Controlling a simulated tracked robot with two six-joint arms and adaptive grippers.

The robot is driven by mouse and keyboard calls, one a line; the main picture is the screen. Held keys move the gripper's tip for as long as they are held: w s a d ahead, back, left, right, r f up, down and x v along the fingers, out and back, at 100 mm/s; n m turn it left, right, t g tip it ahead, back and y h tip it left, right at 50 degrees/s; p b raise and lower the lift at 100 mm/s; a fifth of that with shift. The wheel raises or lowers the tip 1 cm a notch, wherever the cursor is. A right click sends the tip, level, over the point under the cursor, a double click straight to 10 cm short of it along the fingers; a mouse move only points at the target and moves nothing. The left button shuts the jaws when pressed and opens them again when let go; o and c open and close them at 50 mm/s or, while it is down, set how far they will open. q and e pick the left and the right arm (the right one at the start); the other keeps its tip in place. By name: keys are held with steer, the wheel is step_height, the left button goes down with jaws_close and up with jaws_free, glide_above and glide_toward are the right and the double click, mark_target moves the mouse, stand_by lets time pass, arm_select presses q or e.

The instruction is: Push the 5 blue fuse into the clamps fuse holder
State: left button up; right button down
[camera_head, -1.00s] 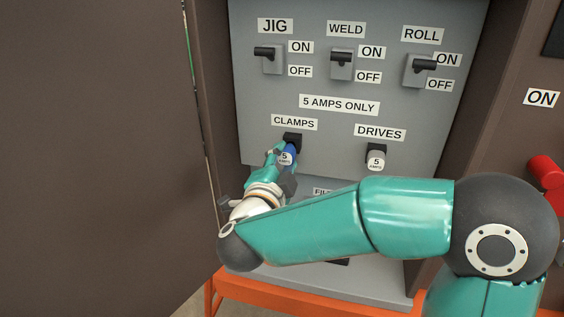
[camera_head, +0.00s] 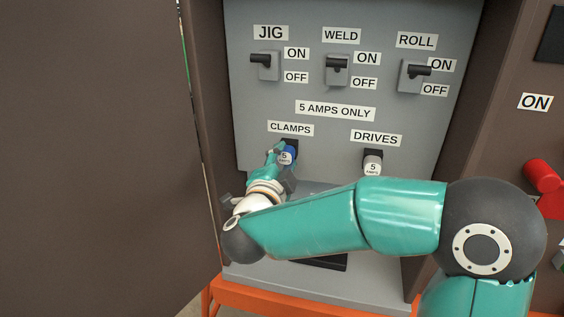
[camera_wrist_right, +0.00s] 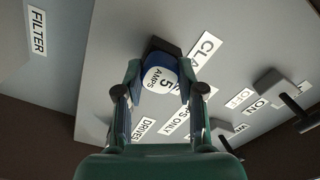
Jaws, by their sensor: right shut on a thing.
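The blue fuse (camera_head: 289,154) has a white end cap marked "5 AMPS" and is at the black clamps fuse holder (camera_head: 292,142), under the CLAMPS label. My right gripper (camera_head: 281,155) is shut on the fuse. In the right wrist view the fuse (camera_wrist_right: 159,78) sits between the two fingers of the gripper (camera_wrist_right: 158,92), its far end against the dark holder (camera_wrist_right: 160,45). How deep it sits inside the holder is hidden. My left gripper is not in view.
Three black switches, including the JIG switch (camera_head: 264,63), line the panel above. A brown door (camera_head: 100,150) stands at left, and a red handle (camera_head: 543,176) is at right.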

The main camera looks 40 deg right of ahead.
steer(key=c, duration=0.6)
jaws_free()
steer(key=shift+c, duration=0.2)
steer(key=shift+a, duration=0.1)
steer(key=v, duration=1.1)
steer(key=shift+s+a, duration=0.3)
